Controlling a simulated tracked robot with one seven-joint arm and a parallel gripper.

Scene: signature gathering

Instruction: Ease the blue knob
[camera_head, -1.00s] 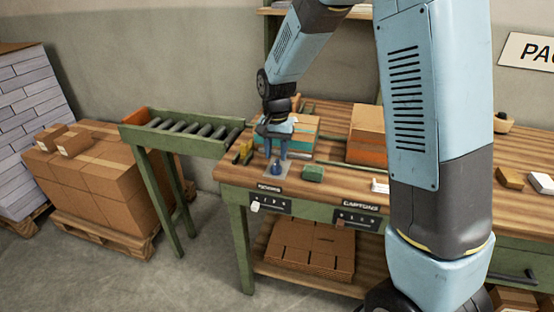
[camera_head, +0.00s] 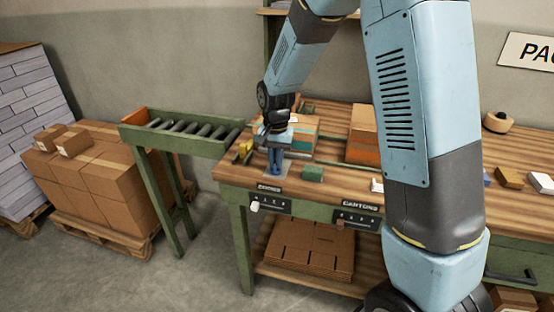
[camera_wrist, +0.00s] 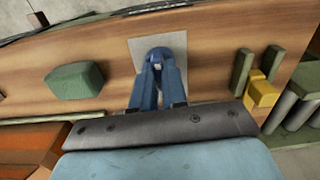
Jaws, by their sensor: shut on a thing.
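The blue knob (camera_wrist: 157,52) stands on a pale grey square plate (camera_wrist: 172,42) on the wooden workbench (camera_head: 240,178). My gripper (camera_wrist: 157,68) reaches down over it, and its two blue fingers are shut on the knob, one on each side. In the head view my gripper (camera_head: 276,164) is at the bench's front left corner. There the fingers hide most of the knob. The knob's lower part is hard to tell from the fingers.
A green block (camera_head: 312,174) lies just right of my gripper. A yellow piece (camera_wrist: 262,92) between green bars is on the other side. Boxes (camera_head: 364,132) stand behind on the bench. A roller conveyor (camera_head: 185,128) adjoins its left end. Labelled panels (camera_head: 270,203) are on the front edge.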

